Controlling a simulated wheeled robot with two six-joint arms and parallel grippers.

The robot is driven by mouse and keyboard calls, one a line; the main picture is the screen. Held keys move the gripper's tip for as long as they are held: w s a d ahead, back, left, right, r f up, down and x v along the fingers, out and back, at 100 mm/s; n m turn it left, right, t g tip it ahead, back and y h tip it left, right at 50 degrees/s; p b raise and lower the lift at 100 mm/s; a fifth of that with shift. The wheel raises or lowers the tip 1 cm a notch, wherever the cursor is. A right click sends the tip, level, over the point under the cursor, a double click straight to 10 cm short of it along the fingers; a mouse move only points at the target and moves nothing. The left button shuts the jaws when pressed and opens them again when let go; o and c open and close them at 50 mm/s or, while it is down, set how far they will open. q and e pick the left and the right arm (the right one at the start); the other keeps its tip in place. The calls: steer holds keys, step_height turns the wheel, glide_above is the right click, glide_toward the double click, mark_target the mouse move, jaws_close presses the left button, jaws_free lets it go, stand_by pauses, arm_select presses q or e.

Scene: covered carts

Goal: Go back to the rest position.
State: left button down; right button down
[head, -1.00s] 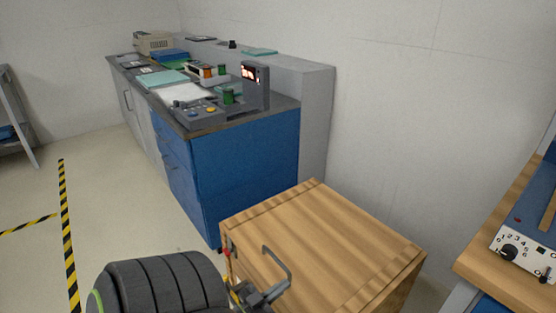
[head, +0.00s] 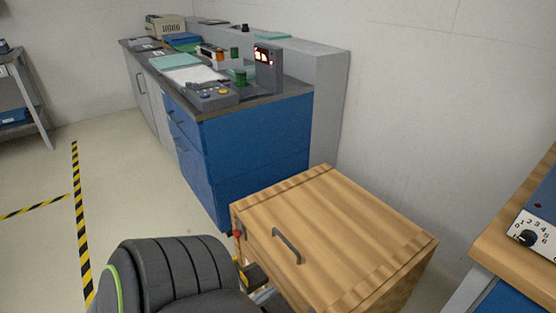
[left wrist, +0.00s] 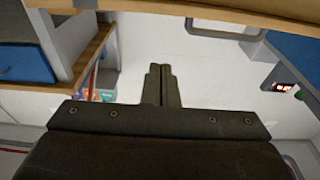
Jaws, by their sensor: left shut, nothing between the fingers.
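My left arm (head: 170,270) comes in at the bottom of the head view, beside the left side of a wooden covered cart (head: 340,235). Its gripper is mostly hidden or cut off there. In the left wrist view the left gripper (left wrist: 161,85) shows plainly, with its two fingers shut together and nothing between them. The cart's lid has a dark grey handle (head: 288,246), which is apart from the gripper. The handle also shows at the top of the left wrist view (left wrist: 235,32). My right gripper is not in view.
A blue cabinet (head: 250,150) with a cluttered dark worktop stands behind the cart. A wooden bench with a dial panel (head: 535,238) is at the right. A grey shelf (head: 35,95) stands at the far left. The floor with striped tape (head: 80,220) is clear.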

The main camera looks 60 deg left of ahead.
arm_select(q)
steer(key=shift+s+f, duration=0.1)
